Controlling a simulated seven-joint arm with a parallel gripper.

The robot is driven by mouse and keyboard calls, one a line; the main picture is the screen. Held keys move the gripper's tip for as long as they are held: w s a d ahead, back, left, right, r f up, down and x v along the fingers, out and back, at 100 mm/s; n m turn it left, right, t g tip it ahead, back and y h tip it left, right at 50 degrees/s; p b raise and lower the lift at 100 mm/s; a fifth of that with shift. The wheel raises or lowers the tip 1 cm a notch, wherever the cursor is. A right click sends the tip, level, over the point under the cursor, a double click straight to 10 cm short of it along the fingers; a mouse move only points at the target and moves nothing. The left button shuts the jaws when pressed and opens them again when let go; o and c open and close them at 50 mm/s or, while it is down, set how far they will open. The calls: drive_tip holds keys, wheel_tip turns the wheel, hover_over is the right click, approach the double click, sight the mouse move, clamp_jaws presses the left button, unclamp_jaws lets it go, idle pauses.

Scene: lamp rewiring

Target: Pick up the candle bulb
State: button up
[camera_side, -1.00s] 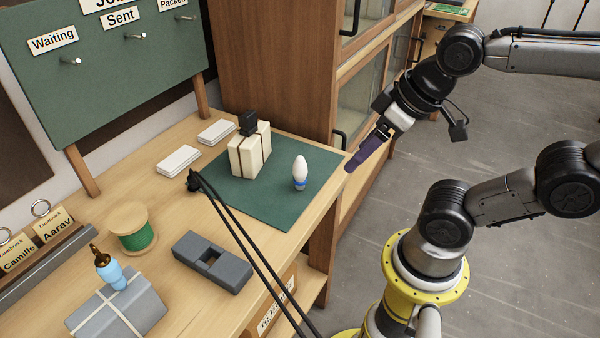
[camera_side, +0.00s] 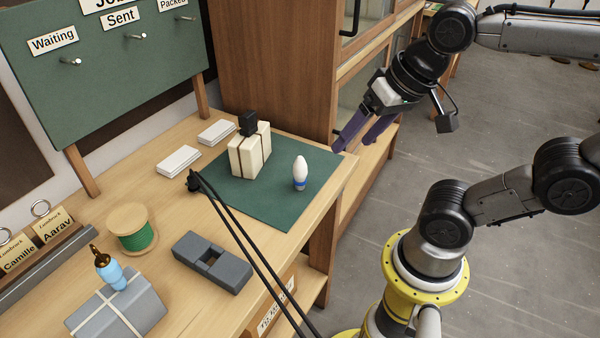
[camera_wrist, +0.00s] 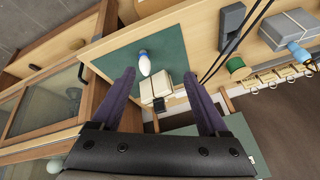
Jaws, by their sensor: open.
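The candle bulb (camera_side: 300,171), white with a blue band near its base, stands upright on the green mat (camera_side: 270,208). In the wrist view the bulb (camera_wrist: 144,63) shows above and between my finger tips, on the mat (camera_wrist: 172,48). My gripper (camera_side: 353,145) is open and empty, with purple fingers. In the side view it is above and to the right of the bulb, near the right end of the bench, and apart from it. In the wrist view the gripper (camera_wrist: 158,80) has its fingers spread wide.
A cream block with dark bands and a black piece on top (camera_side: 249,153) stands just left of the bulb. A dark grey slotted block (camera_side: 212,261), a green spool (camera_side: 132,228) and black cables (camera_side: 245,245) lie further left. A wooden cabinet (camera_side: 270,70) rises behind.

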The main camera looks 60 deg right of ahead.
drive_tip(key=w+d+r+m+g, duration=0.1)
drive_tip(key=w+r+m, duration=0.1)
drive_tip(key=w+m, duration=0.3)
drive_tip(key=m+g, duration=0.4)
drive_tip(key=m, duration=0.3)
hover_over(300, 170)
drive_tip(key=w, duration=0.1)
wheel_tip(300, 170, down, 6)
drive_tip(key=f, duration=0.6)
drive_tip(key=d+f, duration=0.1)
drive_tip(key=f, duration=0.2)
drive_tip(key=shift+f, duration=0.1)
drive_tip(key=shift+s+d+f, duration=0.1)
drive_tip(key=shift+f, duration=1.4)
drive_tip(key=shift+d+f, duration=0.1)
drive_tip(key=shift+f, duration=1.35)
clamp_jaws()
